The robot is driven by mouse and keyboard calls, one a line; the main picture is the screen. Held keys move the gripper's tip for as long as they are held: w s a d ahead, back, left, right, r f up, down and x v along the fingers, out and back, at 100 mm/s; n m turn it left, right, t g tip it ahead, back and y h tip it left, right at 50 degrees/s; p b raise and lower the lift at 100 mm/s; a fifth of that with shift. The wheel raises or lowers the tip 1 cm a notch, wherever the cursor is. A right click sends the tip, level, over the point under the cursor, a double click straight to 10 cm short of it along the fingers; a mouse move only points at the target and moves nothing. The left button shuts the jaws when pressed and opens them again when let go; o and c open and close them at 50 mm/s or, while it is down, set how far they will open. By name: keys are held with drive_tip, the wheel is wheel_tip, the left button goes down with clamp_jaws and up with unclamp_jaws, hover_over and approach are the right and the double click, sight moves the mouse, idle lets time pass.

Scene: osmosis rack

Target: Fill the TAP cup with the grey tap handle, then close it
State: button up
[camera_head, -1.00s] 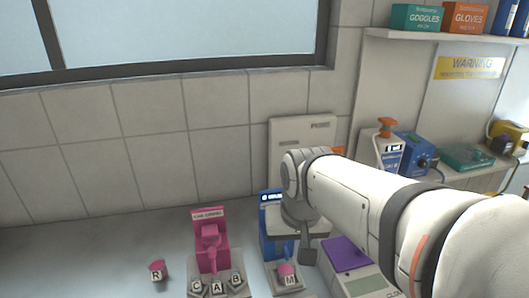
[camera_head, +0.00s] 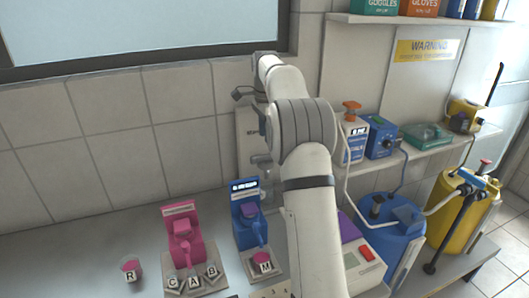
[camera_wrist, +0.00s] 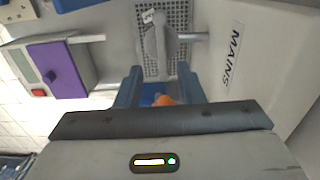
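In the wrist view, my gripper (camera_wrist: 160,84) has its two dark blue fingers apart, with nothing clamped between them. A grey tap handle (camera_wrist: 157,46) is just beyond the fingertips, over a perforated grid; whether they touch it is unclear. An orange piece (camera_wrist: 163,100) shows low between the fingers, mostly hidden by the gripper body. In the head view, grey tap parts (camera_head: 262,160) show on a pale wall panel (camera_head: 245,140), partly behind my arm. I cannot make out a cup marked TAP in either view.
A pink dispenser (camera_head: 182,235) and a blue dispenser (camera_head: 247,215) stand on the bench, with lettered cups, including R (camera_head: 131,270) and M (camera_head: 263,262).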

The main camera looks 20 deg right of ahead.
sight(266, 159)
drive_tip(key=shift+w+d+f, duration=0.15)
drive_tip(key=shift+f, duration=0.15)
wheel_tip(266, 159, down, 7)
drive_tip(key=shift+f, duration=0.2)
drive_tip(key=shift+c, duration=0.5)
clamp_jaws()
